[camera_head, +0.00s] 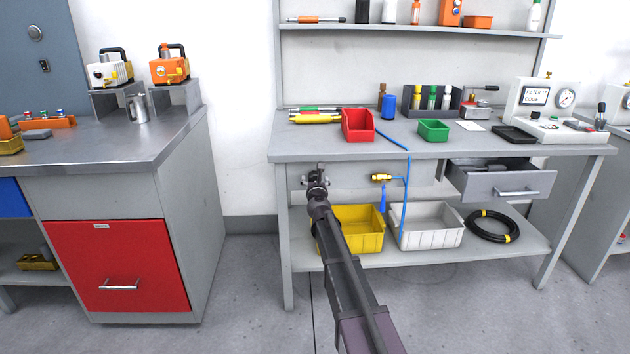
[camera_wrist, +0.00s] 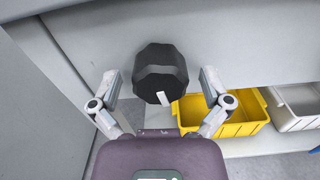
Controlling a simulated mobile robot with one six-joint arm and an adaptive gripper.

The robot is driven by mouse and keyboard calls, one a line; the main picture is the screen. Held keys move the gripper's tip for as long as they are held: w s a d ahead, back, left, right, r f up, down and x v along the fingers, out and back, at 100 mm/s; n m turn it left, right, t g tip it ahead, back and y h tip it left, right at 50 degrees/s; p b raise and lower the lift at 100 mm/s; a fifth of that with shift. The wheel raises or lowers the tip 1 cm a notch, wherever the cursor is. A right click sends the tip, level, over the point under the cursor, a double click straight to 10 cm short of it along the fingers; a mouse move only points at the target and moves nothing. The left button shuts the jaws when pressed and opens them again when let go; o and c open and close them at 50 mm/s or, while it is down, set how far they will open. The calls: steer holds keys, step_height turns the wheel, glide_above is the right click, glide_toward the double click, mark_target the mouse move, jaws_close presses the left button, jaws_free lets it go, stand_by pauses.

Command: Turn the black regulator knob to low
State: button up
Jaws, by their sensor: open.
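The black regulator knob (camera_wrist: 160,72) shows in the wrist view on the grey front panel under the bench top. It is faceted, with a white mark (camera_wrist: 163,98) low on its face, a little right of centre. My gripper (camera_wrist: 158,82) is open, with one finger on each side of the knob. Gaps show between the fingers and the knob, though depth contact is hard to tell. In the head view my gripper (camera_head: 318,178) is at the left front of the workbench (camera_head: 470,147) and hides the knob.
A yellow bin (camera_head: 365,240) and a white bin (camera_head: 432,238) stand on the shelf below. A blue hose (camera_head: 406,190) hangs by a brass fitting (camera_head: 381,177). An open drawer (camera_head: 500,183) juts out at right. The floor before the bench is clear.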

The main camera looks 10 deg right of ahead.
steer(key=c, duration=1.2)
steer(key=shift+o, duration=0.2)
steer(key=shift+n, duration=0.5)
steer(key=n, duration=0.2)
steer(key=shift+n, duration=0.4)
steer(key=n, duration=0.8)
steer(key=shift+w+a+n, duration=0.1)
steer(key=shift+n, duration=1.9)
